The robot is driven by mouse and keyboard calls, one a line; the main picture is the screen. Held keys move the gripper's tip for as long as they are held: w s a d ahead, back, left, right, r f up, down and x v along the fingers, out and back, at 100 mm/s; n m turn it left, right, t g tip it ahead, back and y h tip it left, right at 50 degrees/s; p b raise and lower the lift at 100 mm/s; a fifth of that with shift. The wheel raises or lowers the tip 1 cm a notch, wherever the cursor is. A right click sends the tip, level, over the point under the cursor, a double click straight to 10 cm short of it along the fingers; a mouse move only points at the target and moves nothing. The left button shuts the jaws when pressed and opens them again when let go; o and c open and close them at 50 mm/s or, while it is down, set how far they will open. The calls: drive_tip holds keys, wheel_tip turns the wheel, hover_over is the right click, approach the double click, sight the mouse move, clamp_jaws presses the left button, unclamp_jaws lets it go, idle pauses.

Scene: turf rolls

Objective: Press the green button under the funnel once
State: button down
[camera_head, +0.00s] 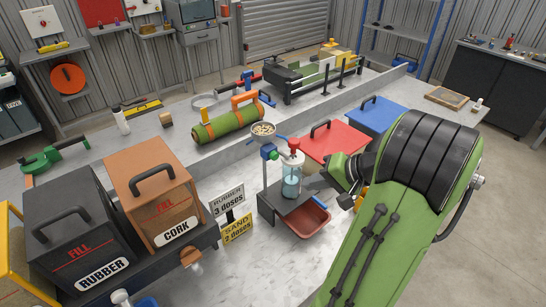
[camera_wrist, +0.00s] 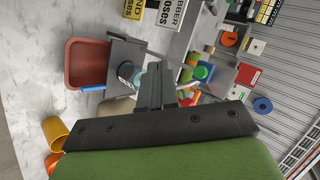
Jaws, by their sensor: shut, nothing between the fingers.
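The funnel (camera_head: 263,131), full of pale grains, stands on a post above a grey stand. A green button (camera_head: 273,156) on a blue housing (camera_head: 267,149) sits just under it. A red-capped jar (camera_head: 291,186) with bluish contents stands beside the post. My gripper (camera_wrist: 155,68) is shut and empty, its dark fingers pointing towards the stand. In the head view it is to the right of the jar, apart from the button and partly hidden by my green arm. A green round part (camera_wrist: 203,72) beyond the fingers in the wrist view may be the button.
A red tray (camera_head: 307,218) is at the stand's front. Signs (camera_head: 228,200) stand left of it. Rubber (camera_head: 82,240) and cork (camera_head: 155,195) bins are at left, red (camera_head: 333,141) and blue (camera_head: 376,116) bins behind right.

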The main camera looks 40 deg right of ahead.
sight(274, 156)
drive_tip(key=w+p, duration=0.1)
drive_tip(key=w, duration=0.8)
drive_tip(key=shift+a, duration=0.15)
drive_tip(key=shift+p, duration=0.3)
idle(1.5)
drive_tip(key=shift+w, duration=0.45)
drive_tip(key=shift+w+p, duration=0.45)
drive_tip(key=shift+w, duration=0.05)
idle(0.5)
drive_tip(key=shift+s, duration=0.1)
idle(0.5)
drive_tip(key=shift+s, duration=0.85)
